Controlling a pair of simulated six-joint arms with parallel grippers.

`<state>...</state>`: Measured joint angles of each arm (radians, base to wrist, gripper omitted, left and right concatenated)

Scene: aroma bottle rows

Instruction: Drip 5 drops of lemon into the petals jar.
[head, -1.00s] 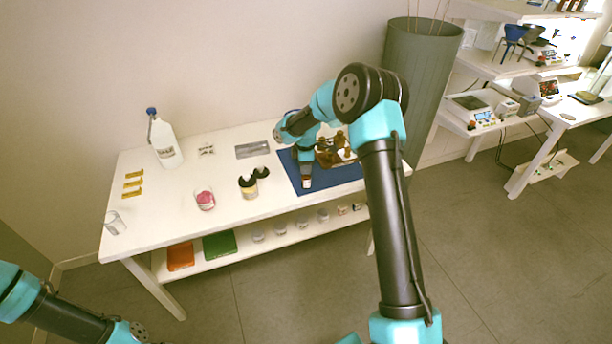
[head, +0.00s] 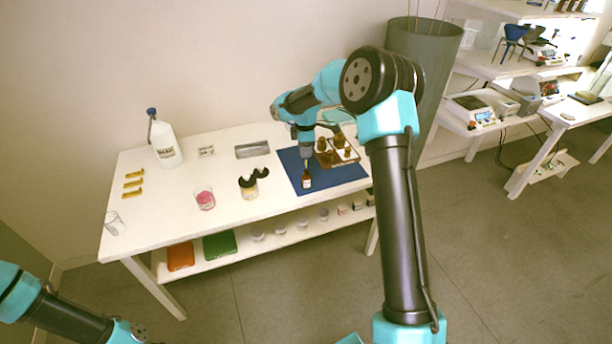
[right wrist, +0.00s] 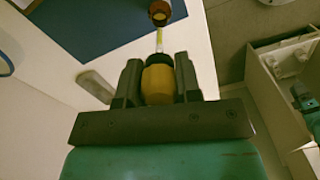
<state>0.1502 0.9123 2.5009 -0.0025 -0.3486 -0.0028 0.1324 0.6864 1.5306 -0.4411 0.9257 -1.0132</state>
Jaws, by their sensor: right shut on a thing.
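My right gripper (head: 304,151) is shut on a dropper (right wrist: 158,82) with a yellow bulb and black collar, above the blue mat. Its thin glass tube (right wrist: 159,42), with yellowish liquid in it, points at the open mouth of an amber bottle (right wrist: 160,12). The tube looks drawn up out of the bottle; whether its tip is fully clear I cannot tell. The bottle stands upright on the mat in the head view (head: 306,181); its label is too small to read. The petals jar (head: 205,200), clear glass with pink contents, stands left on the table. My left gripper is not visible.
A blue mat (head: 345,175) holds a brown rack (head: 345,158) with several bottles behind the amber one. A metal tray (head: 252,149), white jug (head: 165,145) and clear glass (head: 114,222) are elsewhere on the table.

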